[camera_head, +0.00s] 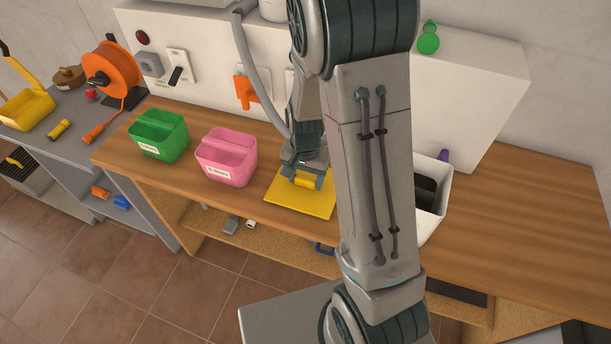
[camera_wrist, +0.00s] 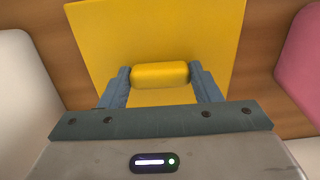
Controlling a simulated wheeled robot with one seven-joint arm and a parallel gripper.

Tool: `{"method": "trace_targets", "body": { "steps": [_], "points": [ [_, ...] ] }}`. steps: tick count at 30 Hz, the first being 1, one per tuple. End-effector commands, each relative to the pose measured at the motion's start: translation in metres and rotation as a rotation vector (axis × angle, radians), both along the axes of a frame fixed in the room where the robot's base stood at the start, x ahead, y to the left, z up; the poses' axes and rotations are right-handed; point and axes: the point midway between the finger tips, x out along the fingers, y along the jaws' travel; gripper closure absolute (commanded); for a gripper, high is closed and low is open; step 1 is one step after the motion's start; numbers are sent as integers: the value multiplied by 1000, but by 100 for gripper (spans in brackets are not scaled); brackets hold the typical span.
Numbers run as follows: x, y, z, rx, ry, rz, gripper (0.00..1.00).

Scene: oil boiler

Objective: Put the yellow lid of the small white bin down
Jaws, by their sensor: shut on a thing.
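The yellow lid (camera_head: 318,201) is a flat square plate with a raised yellow handle, at the front of the wooden bench in the head view. My gripper (camera_head: 307,181) is shut on the lid's handle (camera_wrist: 160,75), with one finger at each end of it in the wrist view. The lid looks flat at or very near the bench top; I cannot tell whether it touches. The small white bin (camera_head: 437,205) stands open to the right of the lid, partly hidden behind my arm. Dark items show inside it.
A pink bin (camera_head: 228,157) stands just left of the lid, and a green bin (camera_head: 158,135) is farther left. A white casing (camera_head: 465,85) with a grey hose runs along the back. The wooden bench (camera_head: 530,215) is clear on the right.

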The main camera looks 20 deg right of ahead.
Motion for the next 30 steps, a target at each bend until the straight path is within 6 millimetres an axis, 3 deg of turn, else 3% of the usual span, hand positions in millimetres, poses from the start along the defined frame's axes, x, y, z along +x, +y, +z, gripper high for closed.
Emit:
{"method": "trace_targets", "body": {
  "steps": [7, 8, 9, 10, 22, 30],
  "points": [
    [0, 0, -5, 0, 0, 0, 64],
    [0, 0, -3, 0, 0, 0, 34],
    [0, 0, -3, 0, 0, 0, 23],
    [0, 0, -3, 0, 0, 0, 21],
    [1, 0, 5, 0, -3, 0, 21],
    [2, 0, 51, 1, -8, 0, 21]
  ]
}}
